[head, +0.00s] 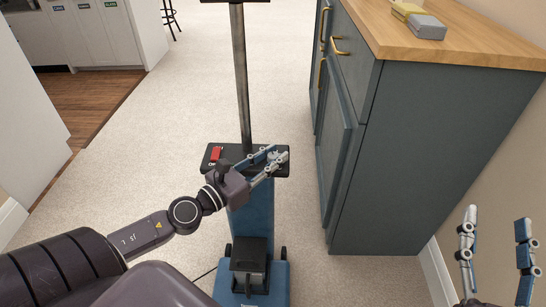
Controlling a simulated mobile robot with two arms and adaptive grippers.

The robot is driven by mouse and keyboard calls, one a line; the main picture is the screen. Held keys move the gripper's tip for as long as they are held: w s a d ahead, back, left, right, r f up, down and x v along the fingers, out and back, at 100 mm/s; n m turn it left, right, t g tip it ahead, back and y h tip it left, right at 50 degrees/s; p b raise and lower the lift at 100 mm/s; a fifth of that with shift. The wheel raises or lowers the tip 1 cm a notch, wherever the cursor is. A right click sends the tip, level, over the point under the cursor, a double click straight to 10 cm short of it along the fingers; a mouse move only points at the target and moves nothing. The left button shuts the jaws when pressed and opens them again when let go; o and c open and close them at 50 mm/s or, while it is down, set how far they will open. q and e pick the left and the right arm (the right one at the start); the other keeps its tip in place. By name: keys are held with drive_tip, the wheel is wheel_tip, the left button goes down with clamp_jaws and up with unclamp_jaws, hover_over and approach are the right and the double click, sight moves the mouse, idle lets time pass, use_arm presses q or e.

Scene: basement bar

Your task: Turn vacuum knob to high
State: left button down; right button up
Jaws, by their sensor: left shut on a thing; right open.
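The vacuum (253,213) stands upright on the carpet in the middle of the head view, with a blue body, a black top panel and a grey pole. A red switch (215,154) sits at the left of the panel. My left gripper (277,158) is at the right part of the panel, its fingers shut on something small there. This is where the knob appears to be, but the fingers hide it and its setting cannot be read. My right gripper (495,238) is open and empty at the lower right, apart from the vacuum.
A blue-grey cabinet (420,160) with a wooden top (480,35) stands close to the right of the vacuum. A yellow and grey block (419,20) lies on the top. White cabinets (85,35) stand at the far left. Open carpet (145,150) lies left of the vacuum.

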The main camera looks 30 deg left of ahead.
use_arm(q)
drive_tip(key=c, duration=1.6)
unclamp_jaws()
drive_tip(key=shift+s, duration=0.1)
drive_tip(key=shift+s+r, duration=0.1)
drive_tip(key=shift+s, duration=0.4)
drive_tip(key=shift+s+a, duration=0.3)
drive_tip(key=shift+s, duration=0.45)
drive_tip(key=shift+s+a, duration=0.3)
drive_tip(key=shift+s, duration=1.25)
drive_tip(key=shift+s+a, duration=0.25)
drive_tip(key=shift+s, duration=1.25)
drive_tip(key=shift+s+a, duration=0.3)
drive_tip(key=shift+s, duration=1.25)
